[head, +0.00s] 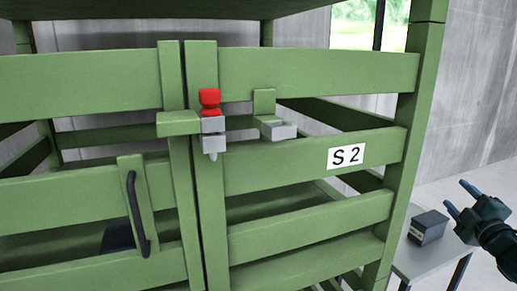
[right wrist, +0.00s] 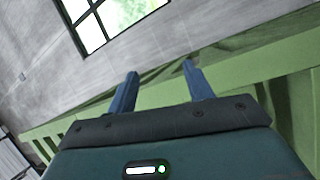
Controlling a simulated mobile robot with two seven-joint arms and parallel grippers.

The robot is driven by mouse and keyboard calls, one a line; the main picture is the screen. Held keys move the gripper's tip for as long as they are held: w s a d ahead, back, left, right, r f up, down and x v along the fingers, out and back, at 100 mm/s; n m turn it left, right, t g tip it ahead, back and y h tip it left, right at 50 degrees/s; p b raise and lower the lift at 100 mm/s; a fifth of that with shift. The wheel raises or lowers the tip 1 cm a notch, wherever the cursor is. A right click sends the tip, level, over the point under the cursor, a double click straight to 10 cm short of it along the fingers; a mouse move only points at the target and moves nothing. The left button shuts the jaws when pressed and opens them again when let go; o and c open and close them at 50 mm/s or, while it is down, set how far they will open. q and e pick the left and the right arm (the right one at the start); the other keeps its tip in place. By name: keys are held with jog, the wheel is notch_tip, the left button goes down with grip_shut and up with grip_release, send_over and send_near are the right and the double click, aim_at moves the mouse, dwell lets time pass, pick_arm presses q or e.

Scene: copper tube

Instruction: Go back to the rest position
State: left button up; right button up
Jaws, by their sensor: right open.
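My right gripper (head: 461,196) is at the right edge of the head view, beside the green crate's right post. Its two blue-grey fingers are apart and empty. The right wrist view shows the same open fingers (right wrist: 157,85) with nothing between them, and green bars and a wall beyond. My left gripper is not in view.
A green slatted crate (head: 300,170) with an S 2 label (head: 346,156) fills most of the head view. Its front has a red-topped latch (head: 210,98) and a black handle (head: 136,215). A grey box (head: 428,227) stands on a small table (head: 420,262) near my right gripper.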

jog(key=d+f+m+g+h, duration=0.3)
jog(key=d+f+m+h, duration=0.15)
jog(key=m, duration=0.25)
jog(key=s+a+f+g+y, duration=0.25)
jog(key=s+a+f, duration=0.25)
jog(key=a+f, duration=0.55)
jog(key=s+a+f+g+y, duration=0.1)
jog(key=s+a+f+y, duration=0.3)
jog(key=a+f, duration=0.6)
jog(key=s+a+f+m+g+y, duration=0.1)
jog(key=s+a+f+m, duration=0.1)
jog(key=s+a, duration=0.8)
jog(key=s+a+f+m+g+y, duration=0.1)
jog(key=s+a+f, duration=0.4)
jog(key=s+a, duration=0.5)
jog(key=shift+a+f+m+g+y, duration=0.35)
jog(key=shift+a+m+y, duration=0.15)
jog(key=shift+a, duration=0.1)
